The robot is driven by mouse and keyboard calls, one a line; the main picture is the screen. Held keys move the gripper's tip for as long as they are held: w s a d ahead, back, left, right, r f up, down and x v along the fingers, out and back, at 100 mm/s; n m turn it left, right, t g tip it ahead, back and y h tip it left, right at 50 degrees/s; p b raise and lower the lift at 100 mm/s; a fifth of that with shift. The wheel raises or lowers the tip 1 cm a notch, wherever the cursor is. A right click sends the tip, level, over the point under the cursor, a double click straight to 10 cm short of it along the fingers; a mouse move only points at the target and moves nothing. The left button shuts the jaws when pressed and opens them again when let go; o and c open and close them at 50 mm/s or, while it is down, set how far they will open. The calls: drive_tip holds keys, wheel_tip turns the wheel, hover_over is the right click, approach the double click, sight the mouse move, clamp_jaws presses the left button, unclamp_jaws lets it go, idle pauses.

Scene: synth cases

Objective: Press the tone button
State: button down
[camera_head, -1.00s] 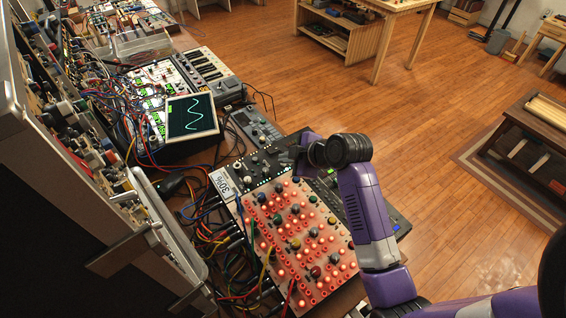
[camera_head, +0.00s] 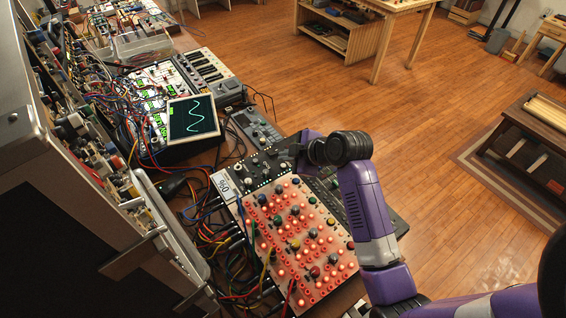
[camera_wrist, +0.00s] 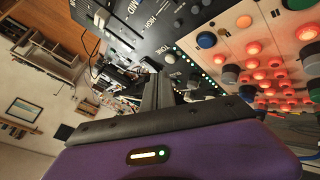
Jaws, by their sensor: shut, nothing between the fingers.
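The word TONE is printed on a dark control panel (camera_wrist: 140,28) in the wrist view. A small round pale-topped button (camera_wrist: 169,58) sits beside that word. My gripper (camera_wrist: 158,80) is shut and empty, with its dark fingers pointing at the panel just below this button. I cannot tell whether the tips touch the panel. In the head view my gripper (camera_head: 287,150) is over the far right part of the same dark panel (camera_head: 262,172), and the button cannot be picked out there.
A glowing orange panel with coloured knobs (camera_head: 300,250) adjoins the dark panel. Patch cables (camera_head: 205,235) crowd the left side. A screen with a wave trace (camera_head: 193,118) stands behind. Open wood floor (camera_head: 330,95) lies to the right.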

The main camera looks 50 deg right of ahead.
wheel_tip(320, 180, up, 5)
drive_tip(key=p, duration=0.4)
drive_tip(key=shift+r, duration=0.1)
idle(0.4)
drive_tip(key=w+d+r+m+t+h, duration=0.2)
drive_tip(key=d+r+m+h, duration=0.15)
drive_tip(key=r+m, duration=0.2)
drive_tip(key=s+a+r+m+t+h, duration=0.2)
drive_tip(key=s+a+m, duration=0.1)
drive_tip(key=s+a+y, duration=0.3)
drive_tip(key=s+a, duration=0.8)
drive_tip(key=s, duration=0.3)
drive_tip(key=s+a+r+t+y, duration=0.1)
drive_tip(key=s+a+y, duration=0.2)
drive_tip(key=s+a, duration=0.9)
drive_tip(key=s, duration=0.3)
drive_tip(key=shift+s+t+b, duration=0.25)
drive_tip(key=shift+t+b, duration=0.05)
drive_tip(key=shift+b, duration=0.1)
